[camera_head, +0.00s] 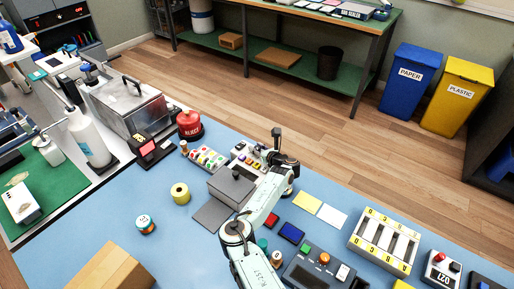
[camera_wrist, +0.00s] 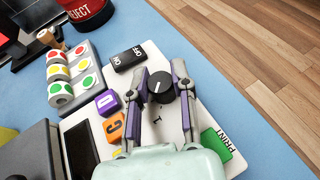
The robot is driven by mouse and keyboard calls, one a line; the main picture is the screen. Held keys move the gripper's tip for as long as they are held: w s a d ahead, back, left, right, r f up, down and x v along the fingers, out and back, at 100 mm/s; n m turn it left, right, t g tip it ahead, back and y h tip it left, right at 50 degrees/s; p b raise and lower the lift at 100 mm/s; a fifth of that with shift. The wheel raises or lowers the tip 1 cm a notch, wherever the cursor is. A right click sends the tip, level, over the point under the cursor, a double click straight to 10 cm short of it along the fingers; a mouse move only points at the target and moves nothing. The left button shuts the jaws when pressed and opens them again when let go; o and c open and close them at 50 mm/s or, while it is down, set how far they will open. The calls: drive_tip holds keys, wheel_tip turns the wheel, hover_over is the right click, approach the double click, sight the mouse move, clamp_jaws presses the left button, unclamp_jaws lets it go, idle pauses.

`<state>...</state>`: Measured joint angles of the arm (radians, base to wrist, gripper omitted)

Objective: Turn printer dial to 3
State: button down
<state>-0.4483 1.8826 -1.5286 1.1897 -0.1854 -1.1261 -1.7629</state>
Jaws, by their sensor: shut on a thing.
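The printer's pale control panel (camera_wrist: 148,56) fills the middle of the wrist view, and in the head view the panel (camera_head: 240,158) lies partly behind my arm. Its black round dial (camera_wrist: 159,91) has a white pointer mark. My gripper (camera_wrist: 160,82) has its two fingers on either side of the dial and is shut on it. A printed 1 (camera_wrist: 157,118) shows on the panel below the dial. The other dial numbers, including any 3, are hidden or unreadable. In the head view my gripper (camera_head: 284,172) is over the panel's right end, and the dial cannot be made out.
An ON/OFF switch (camera_wrist: 126,58), a purple button (camera_wrist: 107,102), an orange C button (camera_wrist: 114,128) and a green PRINT button (camera_wrist: 216,145) sit close to the dial. A rack of sticker rolls (camera_wrist: 72,76) and a red REJECT pot (camera_wrist: 84,12) stand at upper left.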

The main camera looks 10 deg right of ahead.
drive_tip(key=m+t+h, duration=0.1)
drive_tip(key=m+h, duration=0.1)
drive_tip(key=shift+a+m+h, duration=0.15)
drive_tip(key=shift+m+h, duration=0.15)
drive_tip(key=shift+h, duration=0.1)
drive_tip(key=m+h, duration=0.4)
drive_tip(key=h, duration=0.1)
drive_tip(key=shift+r, duration=0.1)
drive_tip(key=m+g+h, duration=0.1)
drive_tip(key=m+h, duration=0.3)
drive_tip(key=shift+w+g, duration=0.1)
drive_tip(key=shift+g, duration=0.3)
drive_tip(key=shift+m+g+h, duration=1)
drive_tip(key=shift+m+h, duration=0.4)
drive_tip(key=shift+m, duration=0.1)
drive_tip(key=c, duration=0.9)
unclamp_jaws()
